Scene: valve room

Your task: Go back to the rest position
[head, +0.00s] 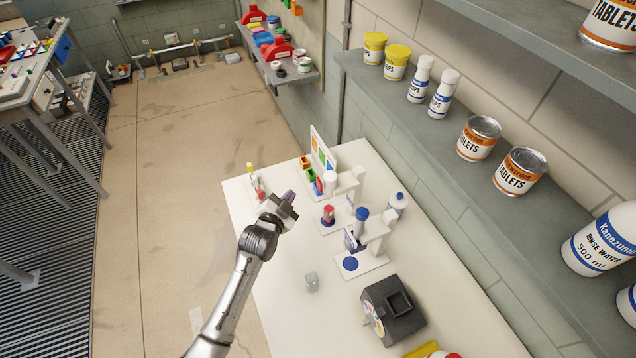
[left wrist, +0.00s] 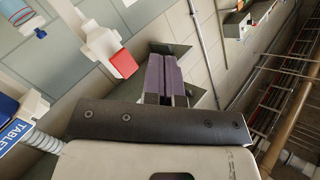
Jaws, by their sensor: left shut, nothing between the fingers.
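My left gripper (head: 289,204) reaches in from the lower left in the head view and hangs over the left part of the white table (head: 290,300). Its fingers also show in the left wrist view (left wrist: 167,80), closed together with nothing between them. In the head view it is just left of a white stand with a red part (head: 328,214). That red part also shows in the left wrist view (left wrist: 123,64), left of the fingers and apart from them. My right gripper is in neither view.
A white dispenser with a blue top (head: 362,214), a small clear cup (head: 312,281) and a black box (head: 393,309) stand on the table. A grey shelf (head: 440,150) with jars, bottles and tins runs along the right wall.

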